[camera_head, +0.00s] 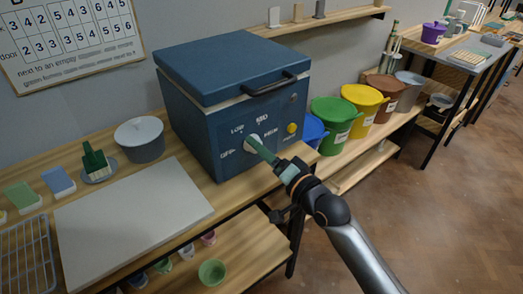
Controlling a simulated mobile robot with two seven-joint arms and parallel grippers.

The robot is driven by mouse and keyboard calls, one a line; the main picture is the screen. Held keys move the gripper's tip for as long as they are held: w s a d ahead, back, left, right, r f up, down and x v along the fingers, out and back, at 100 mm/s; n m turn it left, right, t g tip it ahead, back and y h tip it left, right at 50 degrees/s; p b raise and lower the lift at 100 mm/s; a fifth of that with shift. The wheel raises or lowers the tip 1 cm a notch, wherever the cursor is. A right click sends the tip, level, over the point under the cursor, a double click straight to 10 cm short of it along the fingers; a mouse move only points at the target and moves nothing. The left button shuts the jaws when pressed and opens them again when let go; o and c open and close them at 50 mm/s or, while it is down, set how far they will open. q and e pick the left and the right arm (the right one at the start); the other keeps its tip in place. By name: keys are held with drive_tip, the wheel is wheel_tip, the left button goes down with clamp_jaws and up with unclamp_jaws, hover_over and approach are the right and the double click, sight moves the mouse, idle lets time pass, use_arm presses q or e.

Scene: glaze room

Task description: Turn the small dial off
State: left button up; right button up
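A blue box-shaped kiln (205,140) with a closed lid stands on the wooden table. Its front panel carries a small pale dial (252,141) with the marks OFF, LOW, MED and HIGH around it. My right gripper (259,148) reaches in from the lower right, its green fingers at the dial and covering part of it. The fingers are seen nearly edge-on, so I cannot tell whether they are open or shut on the dial. The dial's pointing direction is hidden. My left gripper is not in view.
A yellow button (292,128) and the black lid handle (270,84) are close to the dial. Coloured buckets, including a green one (335,120), stand right of the kiln. A pale board (130,215) and a grey lidded pot (140,138) lie left. Open floor is at right.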

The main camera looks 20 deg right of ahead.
drive_tip(key=c, duration=0.4)
clamp_jaws()
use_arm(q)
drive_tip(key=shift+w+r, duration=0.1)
use_arm(e)
drive_tip(key=shift+r+n+p, duration=0.1)
drive_tip(key=shift+n+p, duration=0.65)
drive_tip(key=shift+n, duration=0.05)
drive_tip(key=shift+n+p, duration=0.9)
drive_tip(key=shift+n, duration=0.3)
drive_tip(key=n+p, duration=0.2)
drive_tip(key=n, duration=0.2)
drive_tip(key=shift+n+p, duration=0.3)
drive_tip(key=shift+p, duration=0.05)
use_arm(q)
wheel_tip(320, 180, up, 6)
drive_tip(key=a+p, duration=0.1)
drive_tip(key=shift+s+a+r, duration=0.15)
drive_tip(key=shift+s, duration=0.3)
use_arm(e)
drive_tip(key=shift+n, duration=1.7)
use_arm(q)
drive_tip(key=shift+p, duration=0.3)
